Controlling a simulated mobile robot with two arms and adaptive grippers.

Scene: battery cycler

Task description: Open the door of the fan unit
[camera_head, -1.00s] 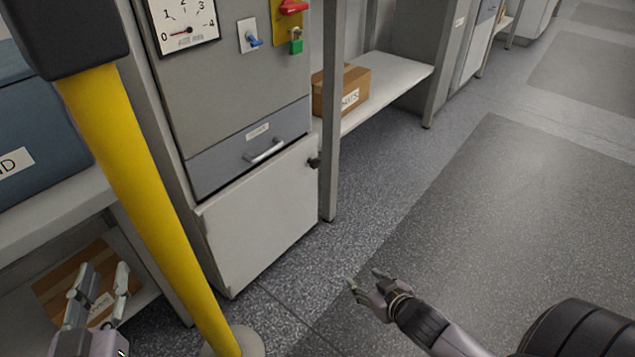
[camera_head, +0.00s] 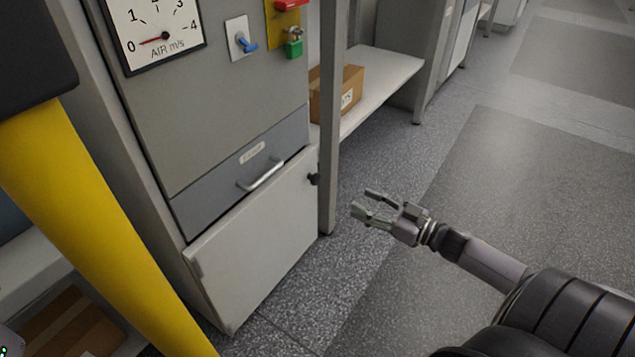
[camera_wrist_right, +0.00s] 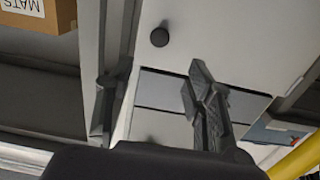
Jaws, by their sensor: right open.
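The fan unit (camera_head: 210,95) is a grey cabinet with an air gauge on its front. Its pale lower door (camera_head: 252,240) looks closed in the head view. A dark round knob (camera_head: 315,179) sits at the door's upper right edge; it also shows in the wrist view (camera_wrist_right: 160,37). My right gripper (camera_head: 362,203) is open and empty, to the right of the knob and apart from it, its fingers pointing left toward the cabinet.
A yellow post (camera_head: 85,215) stands at the left, in front of the cabinet. A grey drawer front with a handle (camera_head: 262,174) is above the door. A grey upright (camera_head: 330,130) stands right beside the knob. A cardboard box (camera_head: 343,92) rests on the shelf behind. Floor at the right is clear.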

